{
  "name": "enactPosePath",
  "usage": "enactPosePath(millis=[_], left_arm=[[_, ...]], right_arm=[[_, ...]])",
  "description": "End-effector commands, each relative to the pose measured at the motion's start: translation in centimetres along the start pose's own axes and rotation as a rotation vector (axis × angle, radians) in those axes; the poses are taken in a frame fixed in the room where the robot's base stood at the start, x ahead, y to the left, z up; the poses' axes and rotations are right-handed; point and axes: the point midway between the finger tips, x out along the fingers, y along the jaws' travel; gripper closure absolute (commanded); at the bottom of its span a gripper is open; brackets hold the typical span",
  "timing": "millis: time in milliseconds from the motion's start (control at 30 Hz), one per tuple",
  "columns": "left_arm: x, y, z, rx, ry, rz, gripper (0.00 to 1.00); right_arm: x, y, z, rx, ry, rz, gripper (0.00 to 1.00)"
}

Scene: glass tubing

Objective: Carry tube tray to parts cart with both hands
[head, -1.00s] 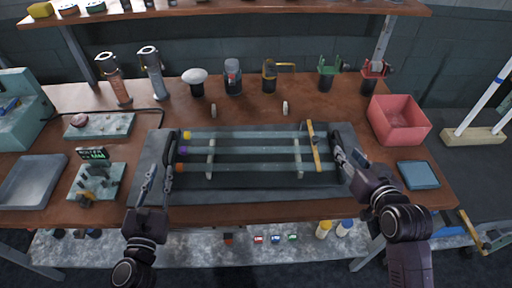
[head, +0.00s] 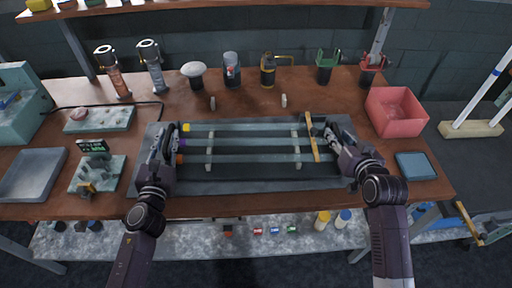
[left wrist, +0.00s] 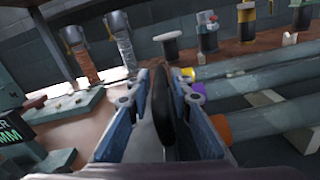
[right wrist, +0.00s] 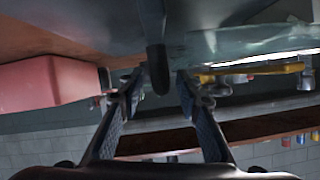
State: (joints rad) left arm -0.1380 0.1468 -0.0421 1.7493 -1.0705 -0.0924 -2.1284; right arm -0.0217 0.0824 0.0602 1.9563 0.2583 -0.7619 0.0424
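The tube tray (head: 235,185) is dark and flat and lies on the brown workbench. Several glass tubes (head: 245,143) lie across it on pale supports, with yellow, purple and orange ends at the left. My left gripper (head: 166,140) is at the tray's left end. In the left wrist view its fingers (left wrist: 166,85) stand apart on both sides of a dark upright bar (left wrist: 163,110). My right gripper (head: 331,138) is at the right end. In the right wrist view its fingers (right wrist: 159,84) stand apart astride a dark bar (right wrist: 157,68). I cannot identify the parts cart.
A yellow strip (head: 312,137) lies across the tubes near their right end. A red bin (head: 396,112) and blue-grey pad (head: 416,166) are right of the tray. A grey tray (head: 33,174) and small devices stand left. Bottles and holders line the bench's back.

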Motion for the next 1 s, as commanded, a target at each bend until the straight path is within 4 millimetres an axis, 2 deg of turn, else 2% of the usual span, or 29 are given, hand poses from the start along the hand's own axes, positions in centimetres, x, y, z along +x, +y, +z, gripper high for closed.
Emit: enactPosePath(millis=[133,433,467,633,733,1000], left_arm=[[0.95,0.0,0.03,0.002,0.0,0.0,0.8],[1.1,0.0,0.0,0.001,0.0,-0.001,0.8],[1.1,0.0,0.0,0.001,0.0,-0.001,0.81],[1.09,0.0,0.01,0.001,0.0,0.0,1.0],[1.08,-0.01,0.0,0.001,0.0,-0.001,1.0],[1.07,-0.01,0.0,0.001,0.0,-0.001,1.0]], right_arm=[[0.61,-0.04,0.01,0.0,0.0,0.0,0.68],[0.72,-0.03,0.01,0.0,0.0,0.0,0.68],[0.72,-0.03,0.01,0.0,0.0,0.0,0.69],[0.71,-0.03,0.02,0.0,0.0,0.0,0.88],[0.7,-0.02,0.02,0.0,0.0,0.0,0.99],[0.7,-0.02,0.03,-0.001,0.0,0.0,1.0]])
